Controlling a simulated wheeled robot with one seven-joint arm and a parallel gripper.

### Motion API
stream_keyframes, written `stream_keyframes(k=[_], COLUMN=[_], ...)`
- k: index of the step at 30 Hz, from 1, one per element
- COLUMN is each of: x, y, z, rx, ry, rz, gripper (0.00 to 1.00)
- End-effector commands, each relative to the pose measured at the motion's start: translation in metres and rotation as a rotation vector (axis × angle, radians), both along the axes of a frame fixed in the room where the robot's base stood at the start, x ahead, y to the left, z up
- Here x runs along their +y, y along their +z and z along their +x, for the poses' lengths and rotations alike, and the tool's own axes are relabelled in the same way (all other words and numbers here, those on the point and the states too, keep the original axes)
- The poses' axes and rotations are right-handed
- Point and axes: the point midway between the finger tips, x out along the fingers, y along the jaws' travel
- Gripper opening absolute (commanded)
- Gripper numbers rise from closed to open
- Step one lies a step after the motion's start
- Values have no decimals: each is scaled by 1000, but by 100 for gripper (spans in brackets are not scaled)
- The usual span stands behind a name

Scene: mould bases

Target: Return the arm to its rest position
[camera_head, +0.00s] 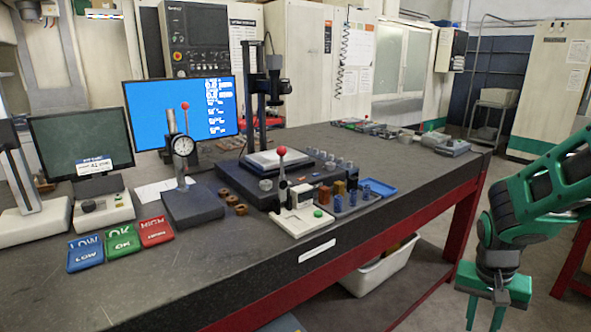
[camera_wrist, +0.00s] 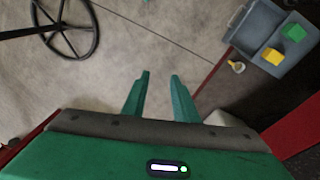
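My green arm is at the right of the head view, beyond the table's right side. My gripper (camera_head: 484,312) hangs pointing down beside the table's red leg, lower than the table top. In the wrist view my gripper (camera_wrist: 159,90) shows two green fingers standing apart with bare floor between them. It is open and holds nothing.
The dark workbench (camera_head: 240,285) carries a dial gauge (camera_head: 182,146), a monitor (camera_head: 208,105) and blue, green and red trays (camera_head: 122,242). A white bin (camera_head: 378,270) sits under it. The wrist view shows a grey tray (camera_wrist: 258,25) and a spoked wheel (camera_wrist: 66,27).

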Motion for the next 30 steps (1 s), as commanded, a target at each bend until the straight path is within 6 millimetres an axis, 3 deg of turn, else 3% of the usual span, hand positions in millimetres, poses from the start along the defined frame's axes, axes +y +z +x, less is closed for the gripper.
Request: stream_keyframes(k=[1,6,16,21,30], x=[-4,-11,-5,-1,0], y=[15,50,93,100,101], z=[-12,-58,-142,-161,-164], rx=[-3,14,26,28,28], ry=[0,17,68,86,89], rz=[7,43,139,167,172], gripper=[26,26,26,26,26])
